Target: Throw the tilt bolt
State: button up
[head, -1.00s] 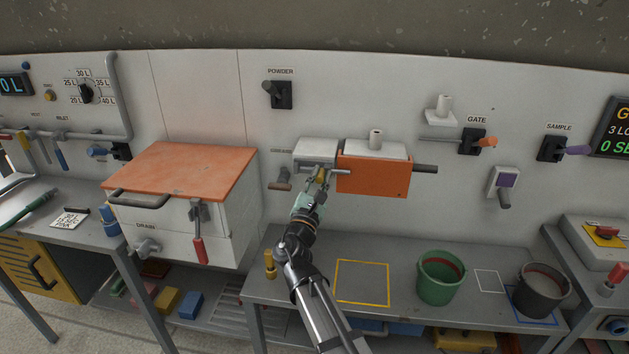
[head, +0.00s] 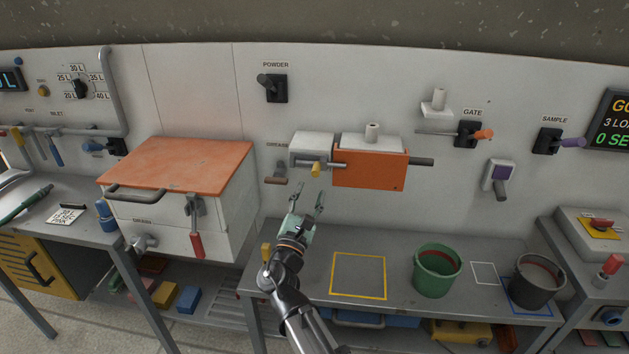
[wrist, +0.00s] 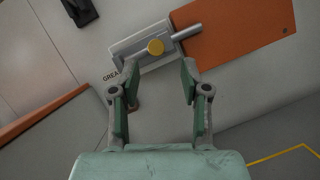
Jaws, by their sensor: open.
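The rod's right end reaches the orange box (head: 370,170). My gripper (head: 309,192) is open and empty, below and in front of the knob. In the wrist view its two fingers (wrist: 153,80) stand wide apart, with the knob beyond them; neither touches it.
A small handle (head: 276,181) under the GREASE label is left of the housing. A chest with an orange lid (head: 185,163) stands farther left. The bench below holds a green bucket (head: 437,270) and a dark bucket (head: 535,285). The yellow-outlined square (head: 358,276) is empty.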

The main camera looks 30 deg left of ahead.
jog(key=shift+v, duration=2.15)
jog(key=shift+w, duration=0.1)
